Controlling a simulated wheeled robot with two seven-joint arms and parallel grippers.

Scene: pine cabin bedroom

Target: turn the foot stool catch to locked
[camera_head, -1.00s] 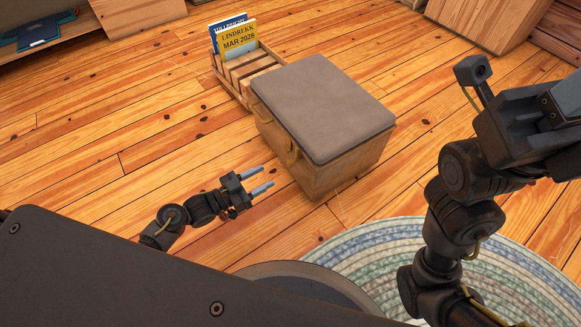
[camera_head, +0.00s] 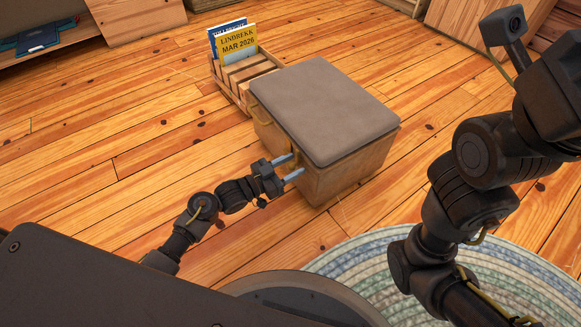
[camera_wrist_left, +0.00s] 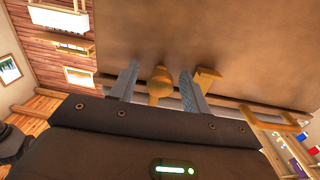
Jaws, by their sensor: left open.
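The foot stool (camera_head: 350,165) is a wooden box with a grey padded lid (camera_head: 325,105), which lies closed on top. My left gripper (camera_head: 294,166) is open at the stool's near left side, its two fingers pointing at that face. In the left wrist view, a rounded brass catch knob (camera_wrist_left: 158,86) shows between the open fingers, and neither finger clearly touches it. A bent brass piece (camera_wrist_left: 207,77) sits just right of the right finger. In the head view the fingers partly hide the catch. My right arm is at the right, its gripper out of frame.
A wooden crate (camera_head: 229,88) with books or magazines (camera_head: 238,45) stands behind the stool's left corner. A round braided rug (camera_head: 420,250) lies in front. A brass handle (camera_wrist_left: 262,116) is on the stool face. The plank floor at left is clear.

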